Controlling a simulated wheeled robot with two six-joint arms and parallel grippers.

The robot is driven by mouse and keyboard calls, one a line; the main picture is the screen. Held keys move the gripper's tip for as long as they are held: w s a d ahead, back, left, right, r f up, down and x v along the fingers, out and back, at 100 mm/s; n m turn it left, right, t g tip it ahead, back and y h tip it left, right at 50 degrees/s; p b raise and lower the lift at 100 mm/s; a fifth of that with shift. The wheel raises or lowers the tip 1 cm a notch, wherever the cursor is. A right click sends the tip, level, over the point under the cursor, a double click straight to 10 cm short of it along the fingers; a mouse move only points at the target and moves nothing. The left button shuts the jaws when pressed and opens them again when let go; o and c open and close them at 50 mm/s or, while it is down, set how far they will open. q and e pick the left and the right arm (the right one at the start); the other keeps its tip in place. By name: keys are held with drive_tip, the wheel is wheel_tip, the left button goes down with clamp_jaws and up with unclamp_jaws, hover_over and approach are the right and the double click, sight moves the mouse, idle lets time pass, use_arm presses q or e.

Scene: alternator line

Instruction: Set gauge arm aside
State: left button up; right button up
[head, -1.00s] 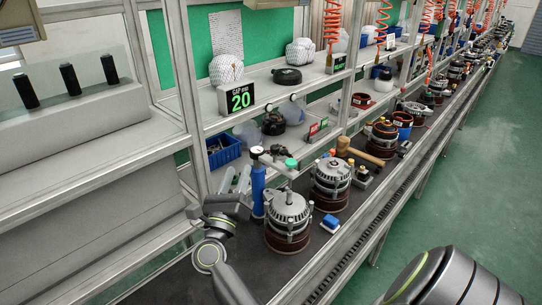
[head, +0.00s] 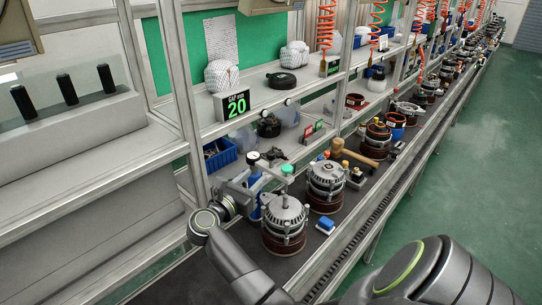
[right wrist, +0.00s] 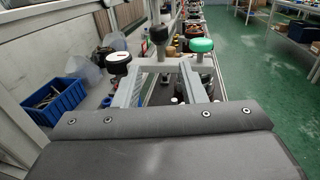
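The gauge arm (head: 270,163) is a grey bar with a dark round knob, a white-and-black dial and a green cap. It sits at the top of a blue upright stand (head: 255,186), beside the front alternator (head: 285,222). In the right wrist view the gauge arm (right wrist: 172,64) lies across, just beyond my fingertips. My right gripper (head: 246,188) is close to the stand, which it partly hides. In the right wrist view its two fingers (right wrist: 161,78) are apart, with no clear grip on anything. My left gripper is not in view.
A second alternator (head: 327,184) and a wooden mallet (head: 352,152) stand farther along the bench. A small blue block (head: 326,225) lies near the rail. A blue bin (head: 220,154) is behind the stand. A shelf with a sign (head: 236,104) overhangs the back.

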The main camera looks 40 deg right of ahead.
sight(270, 162)
drive_tip(key=p+x, duration=0.3)
drive_tip(key=x, duration=0.6)
drive_tip(key=shift+d, duration=0.1)
drive_tip(key=shift+w+d, duration=0.1)
drive_tip(key=shift+d, duration=0.3)
clamp_jaws()
drive_tip(key=shift+w, duration=0.1)
